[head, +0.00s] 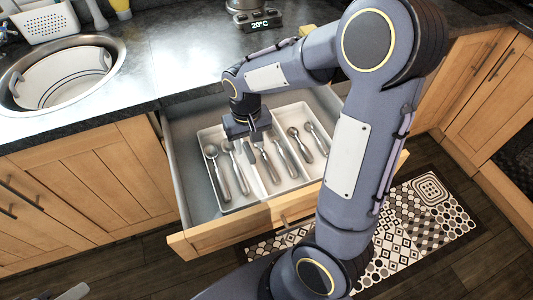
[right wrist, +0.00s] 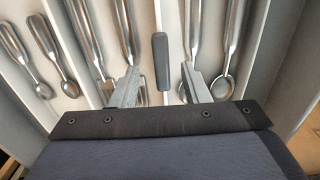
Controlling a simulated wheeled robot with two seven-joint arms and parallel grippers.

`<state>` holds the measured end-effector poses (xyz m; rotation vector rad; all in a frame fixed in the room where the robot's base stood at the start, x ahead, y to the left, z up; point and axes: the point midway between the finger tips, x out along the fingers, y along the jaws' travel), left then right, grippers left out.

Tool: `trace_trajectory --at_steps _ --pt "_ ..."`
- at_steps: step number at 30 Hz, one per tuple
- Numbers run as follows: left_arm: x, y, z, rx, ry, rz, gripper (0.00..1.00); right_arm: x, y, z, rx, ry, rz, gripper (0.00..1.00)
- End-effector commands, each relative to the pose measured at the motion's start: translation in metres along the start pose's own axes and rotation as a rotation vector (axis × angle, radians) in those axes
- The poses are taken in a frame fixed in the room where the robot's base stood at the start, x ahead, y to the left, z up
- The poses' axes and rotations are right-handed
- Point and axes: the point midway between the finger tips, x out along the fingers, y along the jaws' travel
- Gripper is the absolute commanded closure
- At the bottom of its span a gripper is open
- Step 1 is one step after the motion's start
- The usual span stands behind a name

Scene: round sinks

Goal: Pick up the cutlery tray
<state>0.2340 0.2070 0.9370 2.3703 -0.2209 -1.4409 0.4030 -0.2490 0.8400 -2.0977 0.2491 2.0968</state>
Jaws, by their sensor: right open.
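The cutlery tray (head: 233,203) is white with several compartments and sits inside an open drawer. Metal spoons and other cutlery lie in it. My right gripper (head: 260,150) is over the tray's back half in the head view. In the right wrist view the right gripper (right wrist: 158,85) is open. I cannot tell whether the fingers touch anything. The tray's dividers (right wrist: 76,45) also show there.
The open wooden drawer (head: 225,235) surrounds the tray, with a gap at the tray's left side. A dark countertop (head: 180,65) with a round sink (head: 118,55) lies behind and left. A patterned mat (head: 400,235) lies on the floor at right.

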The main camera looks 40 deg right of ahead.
Motion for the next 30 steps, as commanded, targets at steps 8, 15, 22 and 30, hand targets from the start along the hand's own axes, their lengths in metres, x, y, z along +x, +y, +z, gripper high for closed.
trace_trajectory --at_steps 8,15,22,30 --pt "0.003 -0.001 0.002 0.000 0.000 0.000 0.64 0.036 -0.002 0.001 0.000 -0.001 0.000 0.58" --pt "0.003 -0.001 0.002 0.000 0.000 0.000 0.64 0.037 -0.003 0.001 0.000 0.000 -0.001 0.58" --pt "0.003 -0.001 0.002 0.000 0.000 0.000 0.64 0.037 -0.003 0.001 0.000 0.000 -0.001 0.87" --pt "0.003 -0.001 0.002 0.000 0.000 0.000 0.64 0.036 -0.003 0.001 0.000 0.000 -0.002 1.00"
